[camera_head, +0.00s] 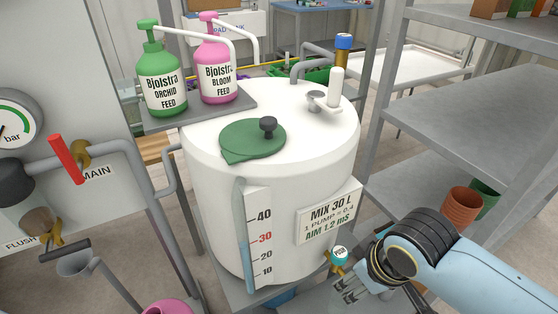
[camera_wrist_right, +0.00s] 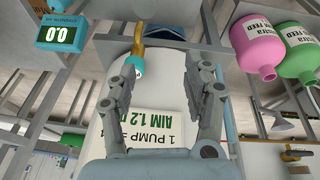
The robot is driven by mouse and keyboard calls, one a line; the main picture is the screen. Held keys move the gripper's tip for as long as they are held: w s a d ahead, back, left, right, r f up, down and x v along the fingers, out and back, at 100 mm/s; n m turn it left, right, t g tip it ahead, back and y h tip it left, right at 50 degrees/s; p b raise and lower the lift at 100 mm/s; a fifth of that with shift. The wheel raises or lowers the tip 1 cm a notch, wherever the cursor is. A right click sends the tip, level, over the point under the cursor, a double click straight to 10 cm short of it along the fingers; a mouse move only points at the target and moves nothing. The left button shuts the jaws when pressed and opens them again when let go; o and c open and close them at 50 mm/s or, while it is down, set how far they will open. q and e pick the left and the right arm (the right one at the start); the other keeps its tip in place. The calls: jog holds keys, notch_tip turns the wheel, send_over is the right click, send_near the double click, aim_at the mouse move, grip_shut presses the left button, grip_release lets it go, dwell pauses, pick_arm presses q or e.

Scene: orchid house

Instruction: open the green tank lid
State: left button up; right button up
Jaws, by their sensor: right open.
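The green tank lid (camera_head: 245,140) lies flat on top of the white mixing tank (camera_head: 205,180), with a black knob (camera_head: 268,124) standing on it. My right gripper (camera_head: 346,290) is low in front of the tank, near its tap, well below the lid. It is open and empty. In the right wrist view my right gripper (camera_wrist_right: 163,75) has its fingers apart, with the tank's white wall (camera_wrist_right: 145,90) and label between them, upside down. The lid does not show there. My left gripper is not in view.
Green (camera_head: 160,80) and pink (camera_head: 217,80) pump bottles stand on a grey shelf behind the tank, left of the lid. A white post (camera_head: 336,88) rises from the tank top at the right. A tap (camera_head: 338,258) projects low in front. Grey shelving (camera_head: 470,130) stands at right.

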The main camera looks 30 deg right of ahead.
jog(key=w+a+r+n+t+y+p, duration=0.1)
jog(key=w+r, duration=0.3)
jog(key=r, duration=0.6)
jog(key=w+r+t+p, duration=0.1)
jog(key=w+r+t, duration=0.15)
jog(key=r, duration=0.65)
jog(key=n+t+y, duration=0.2)
jog(key=y, duration=0.1)
send_near(269, 120)
pick_arm(q)
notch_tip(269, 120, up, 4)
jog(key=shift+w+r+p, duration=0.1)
jog(key=shift+p, duration=0.25)
pick_arm(e)
jog(key=x, duration=0.9)
jog(key=shift+w, duration=0.1)
grip_shut()
